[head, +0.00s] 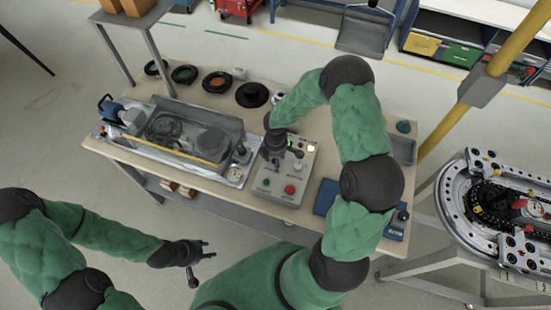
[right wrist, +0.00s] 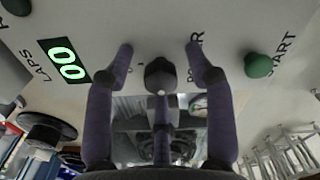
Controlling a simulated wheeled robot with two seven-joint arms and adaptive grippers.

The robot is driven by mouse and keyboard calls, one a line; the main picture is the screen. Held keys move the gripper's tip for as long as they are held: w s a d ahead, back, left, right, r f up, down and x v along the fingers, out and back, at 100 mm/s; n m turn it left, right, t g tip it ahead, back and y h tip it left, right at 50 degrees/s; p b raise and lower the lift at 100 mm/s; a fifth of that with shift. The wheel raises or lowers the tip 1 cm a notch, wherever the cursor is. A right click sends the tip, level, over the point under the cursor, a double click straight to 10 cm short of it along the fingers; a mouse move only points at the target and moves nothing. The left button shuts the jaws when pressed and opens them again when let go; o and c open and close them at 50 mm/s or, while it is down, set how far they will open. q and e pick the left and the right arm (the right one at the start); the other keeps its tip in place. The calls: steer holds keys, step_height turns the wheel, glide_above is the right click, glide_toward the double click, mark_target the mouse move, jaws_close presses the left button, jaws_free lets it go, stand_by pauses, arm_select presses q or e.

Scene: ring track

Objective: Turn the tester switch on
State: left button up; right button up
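The tester is a grey control box (head: 283,178) on the bench, with a red button (head: 290,189) near its front. In the right wrist view its panel (right wrist: 150,25) shows a dark switch knob (right wrist: 159,75) beside a partly covered label that seems to read POWER. My right gripper (right wrist: 159,50) is open, one finger on each side of the knob, with visible gaps; the head view shows it over the box (head: 285,152). Whether the switch is on cannot be told. My left gripper (head: 204,249) is open and empty, in front of the bench.
A green START button (right wrist: 258,65) and a lit LAPS display reading 00 (right wrist: 68,64) flank the knob. A clear-covered tray (head: 185,138) stands left of the box; a blue item (head: 326,197) lies right of it. A ring track (head: 490,205) stands at far right.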

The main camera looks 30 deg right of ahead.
steer(key=shift+r, duration=0.15)
step_height(320, 180, up, 12)
stand_by(0.5)
steer(key=shift+f, duration=0.2)
